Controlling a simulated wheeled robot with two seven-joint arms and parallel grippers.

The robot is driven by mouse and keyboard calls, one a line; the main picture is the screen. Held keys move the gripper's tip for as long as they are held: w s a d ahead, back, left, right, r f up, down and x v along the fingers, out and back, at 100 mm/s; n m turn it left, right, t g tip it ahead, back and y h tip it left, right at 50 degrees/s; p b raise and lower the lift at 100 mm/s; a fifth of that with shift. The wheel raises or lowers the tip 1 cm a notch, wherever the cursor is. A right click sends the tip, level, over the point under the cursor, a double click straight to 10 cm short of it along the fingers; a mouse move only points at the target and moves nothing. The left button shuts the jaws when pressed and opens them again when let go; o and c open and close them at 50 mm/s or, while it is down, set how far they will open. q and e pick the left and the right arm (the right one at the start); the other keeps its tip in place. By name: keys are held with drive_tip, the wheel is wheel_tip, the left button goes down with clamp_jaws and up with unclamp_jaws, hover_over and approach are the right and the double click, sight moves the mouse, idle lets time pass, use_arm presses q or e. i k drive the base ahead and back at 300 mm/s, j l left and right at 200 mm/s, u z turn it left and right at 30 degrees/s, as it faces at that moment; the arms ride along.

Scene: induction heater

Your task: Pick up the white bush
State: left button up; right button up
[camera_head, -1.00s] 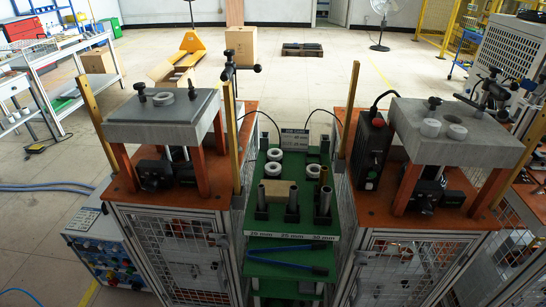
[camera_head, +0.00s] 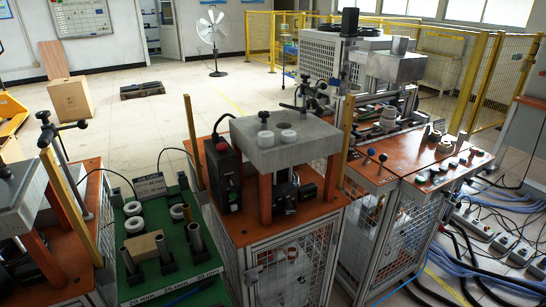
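I cannot tell which of these the task means. Neither of my grippers is in view.
The green table (camera_head: 205,271) also holds upright grey tubes (camera_head: 196,238) and a cardboard-coloured block (camera_head: 143,246). The middle machine's grey plate (camera_head: 300,152) stands on orange legs beside a black control box (camera_head: 222,170). An orange bench (camera_head: 405,158) is on the right. Cables cover the floor at far right.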

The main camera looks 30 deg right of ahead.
sight(133, 208)
drive_tip(key=i+l+z, duration=0.55)
drive_tip(key=i, duration=0.3)
